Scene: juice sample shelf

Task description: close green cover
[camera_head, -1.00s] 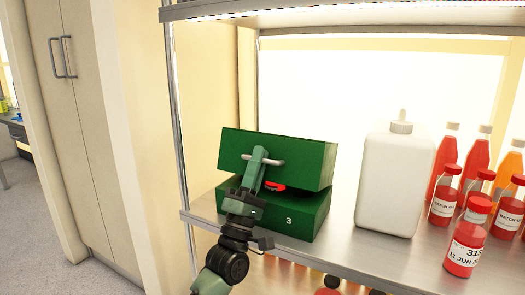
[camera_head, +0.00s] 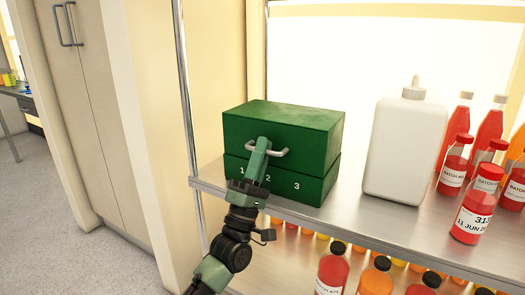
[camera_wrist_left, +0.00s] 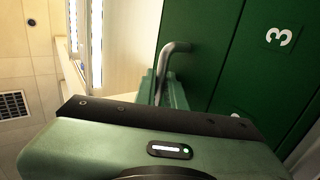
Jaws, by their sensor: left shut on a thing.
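The green cover (camera_head: 290,125) sits down on the green box base (camera_head: 312,188), with only a thin dark seam between them. The numbers 1, 2 and 3 show on the base front. My left gripper (camera_head: 262,150) is shut on the cover's grey handle (camera_head: 282,153) at the front. In the left wrist view the handle (camera_wrist_left: 178,47) rises from between the fingers, beside the green front face. The inside of the box is hidden. My right gripper is not in view.
A white bottle (camera_head: 405,150) stands on the metal shelf (camera_head: 350,215) right of the box. Several red juice bottles stand further right. More bottles are on the shelf below. A metal post (camera_head: 186,90) rises left of the box.

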